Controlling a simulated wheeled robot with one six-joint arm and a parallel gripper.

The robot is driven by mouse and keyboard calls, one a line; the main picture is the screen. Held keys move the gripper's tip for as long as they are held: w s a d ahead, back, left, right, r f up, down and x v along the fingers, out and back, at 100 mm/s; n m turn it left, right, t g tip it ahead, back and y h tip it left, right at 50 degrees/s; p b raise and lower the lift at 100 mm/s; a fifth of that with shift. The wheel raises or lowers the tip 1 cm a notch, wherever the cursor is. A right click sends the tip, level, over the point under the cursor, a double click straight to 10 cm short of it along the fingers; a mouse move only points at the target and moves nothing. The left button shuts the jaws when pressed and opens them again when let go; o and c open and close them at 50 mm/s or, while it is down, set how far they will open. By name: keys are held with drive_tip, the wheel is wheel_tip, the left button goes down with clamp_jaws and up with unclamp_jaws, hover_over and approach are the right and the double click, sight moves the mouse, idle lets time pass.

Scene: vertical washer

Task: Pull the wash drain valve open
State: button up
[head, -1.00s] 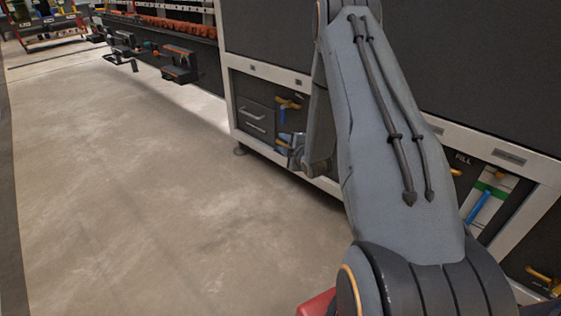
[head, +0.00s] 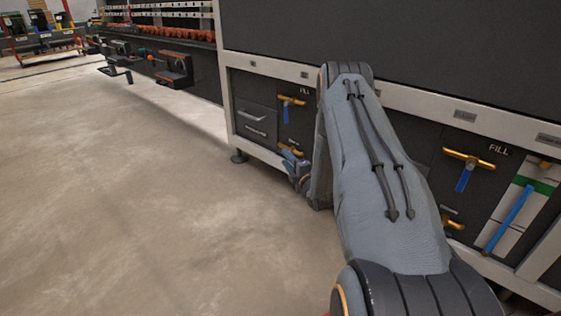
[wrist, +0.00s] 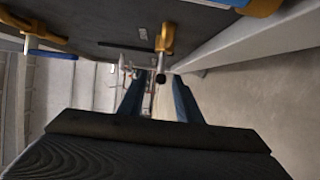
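The machine's lower left panel carries a FILL valve (head: 292,101) with a brass body and blue handle. A lower brass valve (head: 291,151) sits beneath it, partly hidden by my gripper (head: 294,168). I cannot read a wash or drain label. In the wrist view my gripper (wrist: 157,78) has its two blue fingers apart, with nothing held between them. Another brass valve with a blue handle (wrist: 38,42) is at upper left there.
Right of my arm are another FILL valve (head: 466,160), a lower brass valve (head: 451,221) and a gauge with a blue bar (head: 508,218). Drawers (head: 256,120) are left of the left valves. The floor (head: 130,220) at left is clear.

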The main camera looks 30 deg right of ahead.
sight(285, 158)
drive_tip(key=shift+w+b, duration=0.6)
drive_tip(key=shift+w, duration=0.95)
clamp_jaws()
